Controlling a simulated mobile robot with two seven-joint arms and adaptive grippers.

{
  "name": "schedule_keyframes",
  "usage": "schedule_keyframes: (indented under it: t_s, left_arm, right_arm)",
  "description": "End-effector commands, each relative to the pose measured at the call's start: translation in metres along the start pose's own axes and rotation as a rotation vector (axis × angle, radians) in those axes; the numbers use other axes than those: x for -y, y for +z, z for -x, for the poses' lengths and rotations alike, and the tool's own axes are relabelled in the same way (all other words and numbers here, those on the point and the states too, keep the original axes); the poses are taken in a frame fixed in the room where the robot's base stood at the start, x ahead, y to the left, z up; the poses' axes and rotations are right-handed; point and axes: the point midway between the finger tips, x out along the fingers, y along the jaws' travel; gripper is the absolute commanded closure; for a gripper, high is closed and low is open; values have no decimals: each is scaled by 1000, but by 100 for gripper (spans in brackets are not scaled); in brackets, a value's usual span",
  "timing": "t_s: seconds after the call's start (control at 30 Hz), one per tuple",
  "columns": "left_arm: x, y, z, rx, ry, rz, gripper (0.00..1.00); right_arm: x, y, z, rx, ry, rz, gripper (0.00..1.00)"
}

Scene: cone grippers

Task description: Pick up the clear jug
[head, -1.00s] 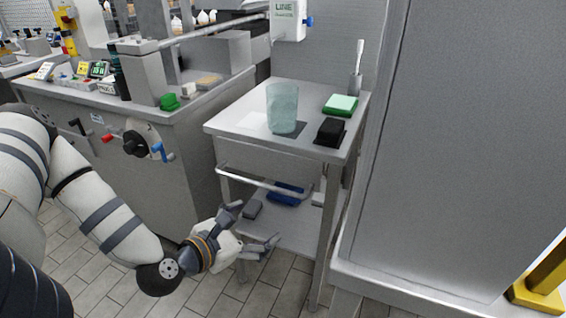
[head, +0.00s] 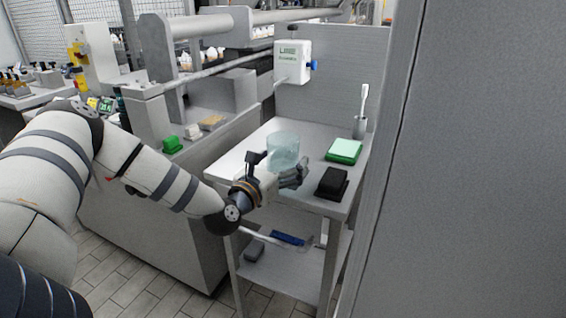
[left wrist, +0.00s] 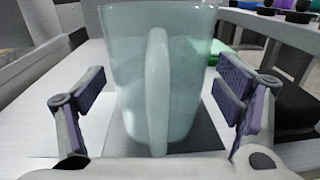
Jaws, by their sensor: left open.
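The clear jug (head: 284,146) is a pale green, see-through vessel standing upright on the small metal table (head: 240,150). It also fills the middle of the left wrist view (left wrist: 187,85), with its handle facing the camera. My left gripper (head: 277,165) is at the near side of the jug, at table-top height. In the left wrist view its open fingers stand to the left and right of the jug, with a gap on each side. The jug's lower part is hidden by the gripper in the head view. My right gripper is not in view.
On the table's right are a green box (head: 344,151), a black block (head: 331,183) and a brush in a grey holder (head: 360,125). A white wall unit (head: 293,62) hangs behind. A large grey panel (head: 460,180) stands close on the right.

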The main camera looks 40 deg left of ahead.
Motion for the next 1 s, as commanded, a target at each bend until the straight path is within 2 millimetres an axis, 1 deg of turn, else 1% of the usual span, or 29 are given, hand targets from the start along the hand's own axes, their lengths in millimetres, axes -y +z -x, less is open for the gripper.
schedule_keyframes:
  t_s: [0.2, 0.23, 0.27, 0.3, 0.37, 0.4, 0.5, 0.8, 0.93, 1.0]
  left_arm:
    - [0, 0, -3, 0, 1, 1, 15]
    - [0, 0, -3, 0, 1, 1, 17]
    - [0, 0, -3, 0, 1, 0, 24]
    - [0, 0, -2, 0, 1, 0, 33]
    - [0, 0, -2, 0, 1, 0, 47]
    - [0, 0, -2, 0, 1, 0, 56]
    - [0, 0, -2, 0, 1, 0, 77]
    - [0, 2, -2, 2, 1, 1, 77]
    - [-1, 10, -2, 4, 3, 2, 77]
    - [0, 16, -3, 6, 2, 3, 77]
  right_arm:
    - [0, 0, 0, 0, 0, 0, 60]
    - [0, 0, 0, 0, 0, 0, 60]
    - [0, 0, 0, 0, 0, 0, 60]
    - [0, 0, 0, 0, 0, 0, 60]
    - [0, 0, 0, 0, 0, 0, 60]
    - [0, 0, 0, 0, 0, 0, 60]
    - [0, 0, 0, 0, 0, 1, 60]
    - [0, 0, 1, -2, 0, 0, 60]
    - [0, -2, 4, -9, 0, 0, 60]
    - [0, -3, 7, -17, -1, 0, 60]
